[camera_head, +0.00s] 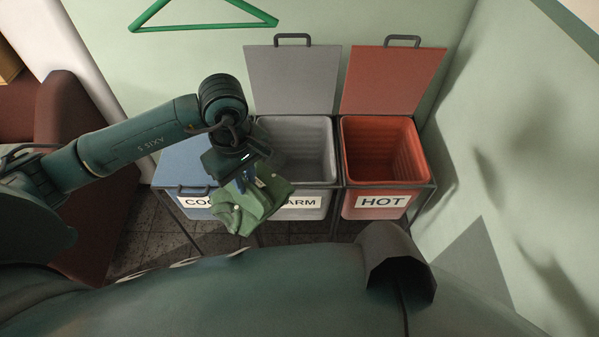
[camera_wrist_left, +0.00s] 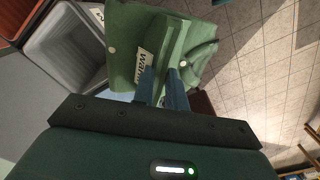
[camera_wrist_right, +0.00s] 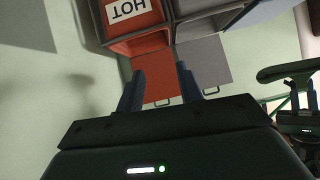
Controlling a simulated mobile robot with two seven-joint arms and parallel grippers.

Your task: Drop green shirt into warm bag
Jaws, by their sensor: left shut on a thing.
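The green folded shirt (camera_head: 240,208) hangs from my left gripper (camera_head: 250,182), which is shut on it. In the left wrist view the shirt (camera_wrist_left: 190,50) shows a white tag reading "WARM" between buttons, and the left fingers (camera_wrist_left: 163,82) grip its edge. The grey warm bag (camera_head: 318,160) stands open behind and to the right of the shirt, its lid raised. The shirt covers part of the bag's label, leaving "ARM" readable. In the left wrist view the grey bag (camera_wrist_left: 72,48) is empty. My right gripper (camera_wrist_right: 160,75) is open and empty.
The red HOT bag (camera_head: 380,180) stands open on the right, lid raised. The blue bag (camera_head: 190,165) on the left has its lid shut. A green hanger (camera_head: 205,26) is on the wall above. A reddish-brown chair (camera_head: 70,110) stands at left.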

